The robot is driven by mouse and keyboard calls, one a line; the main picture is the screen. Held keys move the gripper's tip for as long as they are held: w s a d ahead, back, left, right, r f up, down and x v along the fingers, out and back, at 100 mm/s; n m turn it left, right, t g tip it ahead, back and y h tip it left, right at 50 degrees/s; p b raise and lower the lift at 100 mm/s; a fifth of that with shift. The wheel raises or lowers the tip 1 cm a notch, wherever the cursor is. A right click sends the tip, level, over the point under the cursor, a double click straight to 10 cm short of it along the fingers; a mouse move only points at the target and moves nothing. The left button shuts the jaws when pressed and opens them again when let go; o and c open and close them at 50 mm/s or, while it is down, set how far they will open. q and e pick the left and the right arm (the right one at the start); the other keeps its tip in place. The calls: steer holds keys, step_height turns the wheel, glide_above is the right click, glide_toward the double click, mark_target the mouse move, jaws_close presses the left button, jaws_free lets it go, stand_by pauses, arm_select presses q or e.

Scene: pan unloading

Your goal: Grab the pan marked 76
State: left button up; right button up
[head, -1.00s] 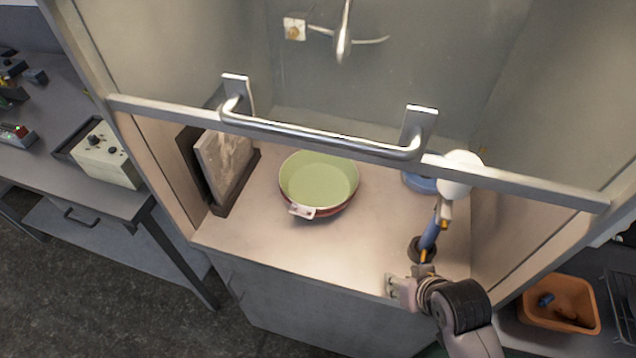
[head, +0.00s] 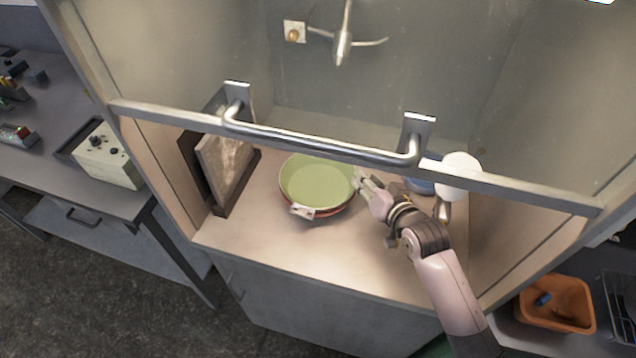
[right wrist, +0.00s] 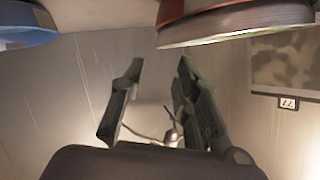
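A round pan (head: 318,184) with a green inside and a reddish outer side sits on the cabinet floor. A small white tag (head: 303,211) is at its front edge; I cannot read its number. My right gripper (head: 362,181) is beside the pan's right rim; contact cannot be told. In the right wrist view, its two fingers (right wrist: 160,70) are apart with nothing between them, and the pan's side (right wrist: 240,22) shows at upper right, outside the fingers. My left gripper is not in view.
A raised glass sash with a metal handle (head: 320,146) crosses above the pan. A framed slab (head: 228,168) leans at the left. A blue item (head: 421,186) and a white round item (head: 460,176) stand at the right. The floor's front left is clear.

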steer(key=shift+s+f+p+x, duration=0.15)
steer(key=shift+p+x, duration=0.1)
steer(key=shift+x, duration=1.1)
steer(key=shift+f+p+x, duration=0.2)
steer(key=shift+x, duration=1.1)
steer(key=shift+s+f+p+x, duration=0.15)
steer(key=shift+p+x, duration=0.1)
steer(key=shift+x, duration=1.1)
steer(key=shift+w, duration=0.1)
steer(key=shift+c, duration=0.5)
jaws_close()
steer(key=shift+r, duration=0.15)
